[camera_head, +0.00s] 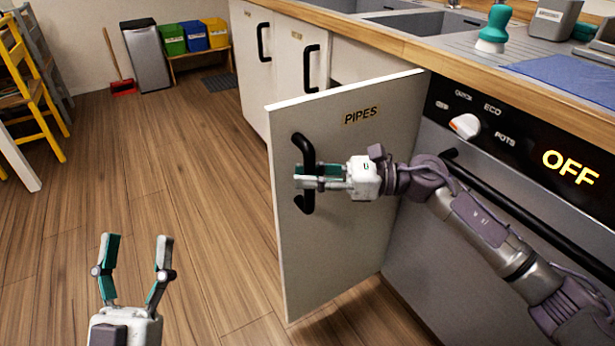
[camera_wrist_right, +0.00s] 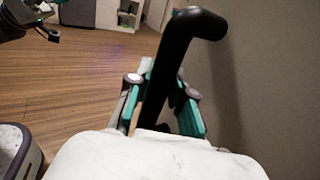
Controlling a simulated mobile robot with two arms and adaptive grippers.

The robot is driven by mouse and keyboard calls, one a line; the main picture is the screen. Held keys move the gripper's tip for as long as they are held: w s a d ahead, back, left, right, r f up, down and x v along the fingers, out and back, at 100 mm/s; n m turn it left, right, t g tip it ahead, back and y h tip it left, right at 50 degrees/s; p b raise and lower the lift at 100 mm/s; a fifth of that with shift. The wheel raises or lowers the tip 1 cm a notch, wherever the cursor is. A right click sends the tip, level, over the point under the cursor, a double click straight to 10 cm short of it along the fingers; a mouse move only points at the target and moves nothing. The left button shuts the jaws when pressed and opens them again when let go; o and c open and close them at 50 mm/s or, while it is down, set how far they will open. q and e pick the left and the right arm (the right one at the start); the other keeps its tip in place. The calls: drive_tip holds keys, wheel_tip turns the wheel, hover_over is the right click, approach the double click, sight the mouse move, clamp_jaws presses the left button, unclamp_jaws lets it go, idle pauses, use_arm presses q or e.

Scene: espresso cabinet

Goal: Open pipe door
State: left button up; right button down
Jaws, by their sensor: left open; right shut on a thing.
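The white pipe door (camera_head: 345,230), marked PIPES, stands swung well open, out from the cabinet front, in the head view. Its black handle (camera_head: 304,150) is on the left part of the door's face. My right gripper (camera_head: 312,178) is shut on this handle around its middle. In the right wrist view, the handle (camera_wrist_right: 180,60) runs between the two green-padded fingers (camera_wrist_right: 166,108), with the door's grey face (camera_wrist_right: 265,80) to the right. My left gripper (camera_head: 138,252) is open and empty over the floor, left of the door. The cabinet's inside is hidden behind the door.
The dishwasher front (camera_head: 480,190), with a white knob and a lit OFF sign, is right of the door under my right arm. The counter (camera_head: 440,50) runs above. Free wooden floor (camera_head: 160,170) lies left of the door. A yellow chair (camera_head: 35,90) stands far left.

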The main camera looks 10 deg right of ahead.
drive_tip(key=c, duration=1)
unclamp_jaws()
